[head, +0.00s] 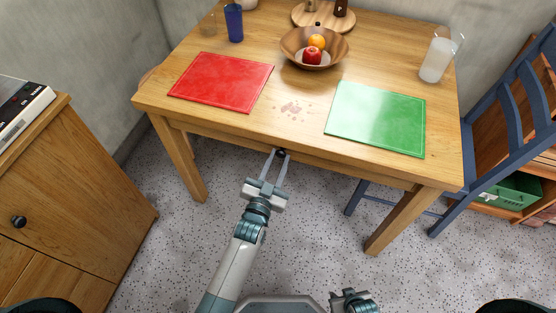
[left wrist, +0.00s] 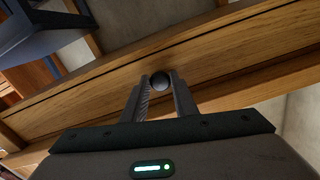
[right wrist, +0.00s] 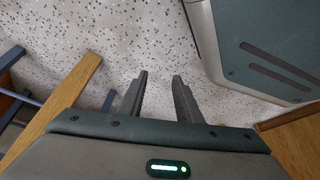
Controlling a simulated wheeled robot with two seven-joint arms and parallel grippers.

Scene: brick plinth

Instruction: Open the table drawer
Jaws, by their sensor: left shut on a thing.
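The wooden table (head: 300,93) has a drawer in its front side, under the tabletop edge. In the left wrist view the drawer front (left wrist: 100,98) looks flush with the table frame, with a thin dark seam above it. A small round dark knob (left wrist: 160,81) sits on the drawer front. My left gripper (head: 281,154) reaches up to the table's front edge and its fingers are shut on the knob, one on each side. My right gripper (right wrist: 161,76) is open and empty, low near my base over the floor.
On the tabletop are a red mat (head: 221,82), a green mat (head: 376,118), a fruit bowl (head: 290,52), a blue cup (head: 233,23) and a clear jug (head: 437,60). A blue chair (head: 510,120) stands at right, a wooden cabinet (head: 75,205) at left. Floor before the table is clear.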

